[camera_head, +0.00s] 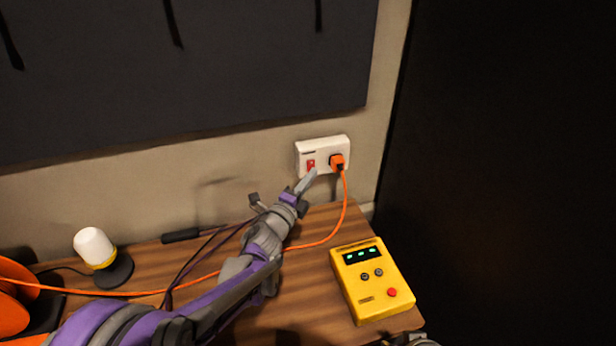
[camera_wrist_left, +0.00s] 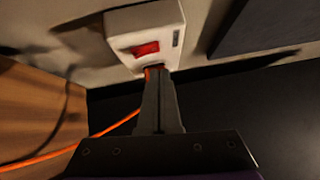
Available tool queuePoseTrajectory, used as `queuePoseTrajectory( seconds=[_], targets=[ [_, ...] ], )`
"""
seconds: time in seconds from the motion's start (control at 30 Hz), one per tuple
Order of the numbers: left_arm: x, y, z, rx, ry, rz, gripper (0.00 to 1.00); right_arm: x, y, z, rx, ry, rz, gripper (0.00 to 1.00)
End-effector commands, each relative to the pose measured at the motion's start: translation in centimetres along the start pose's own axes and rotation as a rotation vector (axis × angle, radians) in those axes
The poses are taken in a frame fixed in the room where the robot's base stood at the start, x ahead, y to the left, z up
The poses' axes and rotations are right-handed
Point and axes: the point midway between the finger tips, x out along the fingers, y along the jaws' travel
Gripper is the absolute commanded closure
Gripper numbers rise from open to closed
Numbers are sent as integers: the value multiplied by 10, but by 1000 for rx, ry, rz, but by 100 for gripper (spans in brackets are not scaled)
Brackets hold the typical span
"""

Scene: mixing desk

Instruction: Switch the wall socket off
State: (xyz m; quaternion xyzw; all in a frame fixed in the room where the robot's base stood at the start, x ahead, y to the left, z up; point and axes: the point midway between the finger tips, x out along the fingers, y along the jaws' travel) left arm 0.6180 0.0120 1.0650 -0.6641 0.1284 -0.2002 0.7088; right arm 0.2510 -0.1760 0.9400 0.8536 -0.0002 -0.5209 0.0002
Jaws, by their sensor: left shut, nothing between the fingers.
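The white wall socket (camera_head: 324,144) is on the wall above the back of the desk. Its red switch (camera_head: 311,164) is on the left half and also shows in the left wrist view (camera_wrist_left: 147,50). An orange plug (camera_head: 338,161) sits in the right half; its cord hangs down. My left gripper (camera_head: 313,172) is shut and empty, its fingertips just in front of the socket's lower edge, close below the red switch. In the left wrist view the fingers (camera_wrist_left: 156,76) reach the socket's lower edge and partly cover the plug. I cannot tell whether they touch the socket.
A yellow box (camera_head: 372,300) with a lit display and a red button stands on the wooden desk (camera_head: 310,275). The orange cord (camera_head: 318,243) crosses the desk to an orange reel (camera_head: 10,290). A white-topped lamp (camera_head: 95,247) stands at left. A dark panel hangs above.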

Motion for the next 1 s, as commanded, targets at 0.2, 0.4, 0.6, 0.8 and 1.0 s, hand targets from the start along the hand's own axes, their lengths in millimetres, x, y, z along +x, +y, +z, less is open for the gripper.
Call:
queuePoseTrajectory(
  seconds=[0.2, 0.4, 0.6, 0.8, 1.0],
  targets=[
    [-47, -7, -1, 0, -3, 1, 100, 8, 0, 8, 0, -7, 0, 50],
    [-82, -14, 0, 0, -2, 1, 100, 11, 0, 12, 0, -9, 0, 50],
    [-98, -18, 0, 0, -1, 0, 100, 12, 0, 13, 0, -10, 0, 50],
    [-100, -18, 0, 0, 0, 0, 100, 12, 0, 13, 0, -10, 0, 50],
    [-100, -18, -1, 0, 0, -1, 100, 12, 0, 13, 0, -10, 0, 50]
  ],
)
